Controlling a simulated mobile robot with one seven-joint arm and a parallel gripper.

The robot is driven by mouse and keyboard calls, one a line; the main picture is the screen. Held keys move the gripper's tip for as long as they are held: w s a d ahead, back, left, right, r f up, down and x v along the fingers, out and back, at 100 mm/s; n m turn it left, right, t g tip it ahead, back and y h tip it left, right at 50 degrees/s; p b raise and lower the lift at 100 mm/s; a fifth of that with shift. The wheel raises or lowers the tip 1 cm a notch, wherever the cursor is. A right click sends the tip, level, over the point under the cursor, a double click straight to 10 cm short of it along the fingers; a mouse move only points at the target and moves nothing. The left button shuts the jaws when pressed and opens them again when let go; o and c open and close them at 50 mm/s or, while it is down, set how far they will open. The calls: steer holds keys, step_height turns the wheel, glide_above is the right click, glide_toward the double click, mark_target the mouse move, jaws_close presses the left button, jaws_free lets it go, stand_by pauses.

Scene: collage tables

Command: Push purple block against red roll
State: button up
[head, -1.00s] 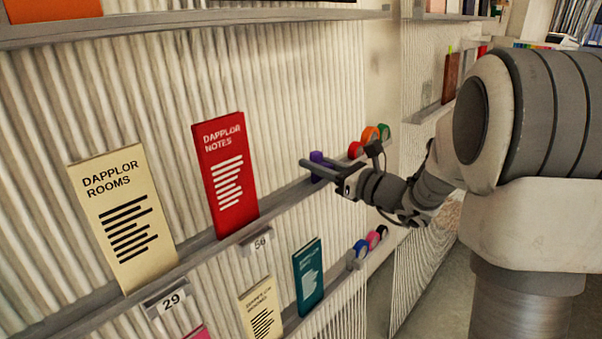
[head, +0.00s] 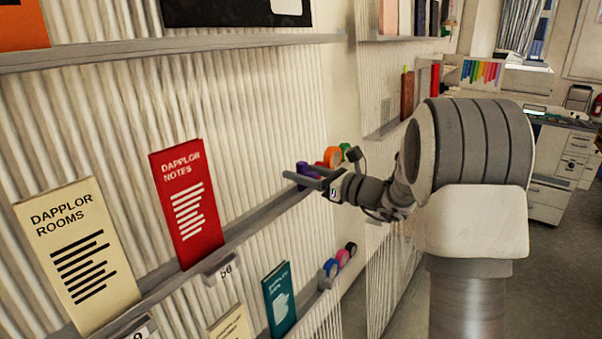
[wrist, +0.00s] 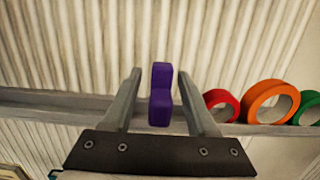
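The purple block (wrist: 161,94) stands upright on the narrow wall shelf in the wrist view, between the two fingers of my gripper (wrist: 160,76). There is a visible gap on each side of it. My gripper is open. The red roll (wrist: 222,105) stands to the right of the block, close to my right finger, which lies between block and roll in the picture. In the head view, the purple block (head: 301,167) shows behind the fingers of my gripper (head: 300,175), with the red roll (head: 320,163) just beyond, partly hidden.
An orange roll (wrist: 270,102) and a green roll (wrist: 308,108) stand right of the red roll. A red booklet (head: 187,202) and a cream booklet (head: 78,258) lean farther left on the same shelf (head: 240,232). Coloured rolls (head: 342,258) stand on the shelf below.

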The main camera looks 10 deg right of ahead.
steer(key=b+v, duration=0.1)
steer(key=v, duration=1.6)
steer(key=shift+d+b, duration=0.2)
steer(key=shift+b, duration=0.1)
steer(key=shift+s, duration=0.15)
